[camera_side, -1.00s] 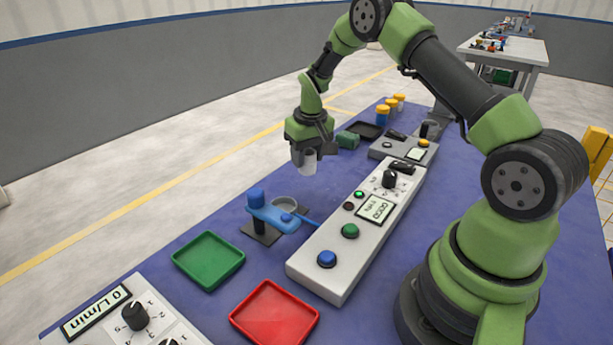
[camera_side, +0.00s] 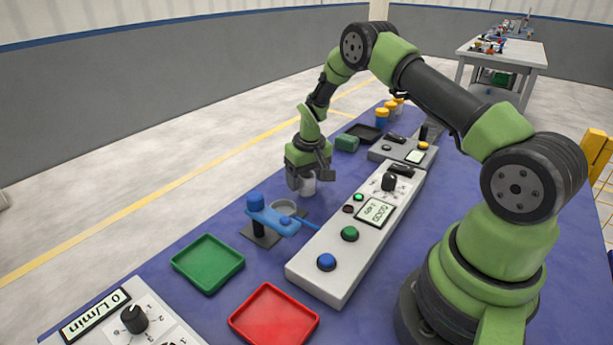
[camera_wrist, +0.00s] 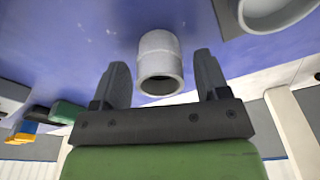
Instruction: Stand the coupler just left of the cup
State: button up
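The coupler (camera_side: 309,187), a short light-grey pipe piece, stands upright on the blue table in the side view. In the wrist view the coupler (camera_wrist: 160,62) shows its open end toward me. My gripper (camera_side: 303,183) is low around it in the side view. In the wrist view my gripper (camera_wrist: 163,78) is open, with a gap between each dark finger and the coupler. The grey round cup (camera_side: 284,205) sits nearer the side camera, beside the blue-armed fixture. What looks like the cup (camera_wrist: 270,12) is cut off at the top right of the wrist view, right of the coupler.
The blue-armed fixture (camera_side: 270,217) stands close to the cup. A white control panel (camera_side: 350,245) with buttons runs along the right. Green (camera_side: 208,264) and red (camera_side: 273,318) trays lie in front. A green block (camera_side: 346,143) and black tray (camera_side: 364,133) lie behind.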

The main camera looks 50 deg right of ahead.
notch_tip(320, 180, up, 12)
jog(key=s, duration=0.1)
notch_tip(320, 180, up, 9)
jog(key=t, duration=0.2)
send_over(310, 177)
jog(key=s+a, duration=0.3)
jog(key=a, duration=0.2)
jog(key=s+a+r+t+y, duration=0.1)
jog(key=s+a+r, duration=0.3)
jog(key=s, duration=0.5)
jog(key=s+a+r+t+y, duration=0.1)
jog(key=s+a+r+t, duration=0.2)
jog(key=s+a, duration=0.5)
jog(key=shift+s+a+r+y, duration=0.25)
jog(key=shift+s+r, duration=0.4)
jog(key=shift+s, duration=0.55)
jog(key=shift+d, duration=0.1)
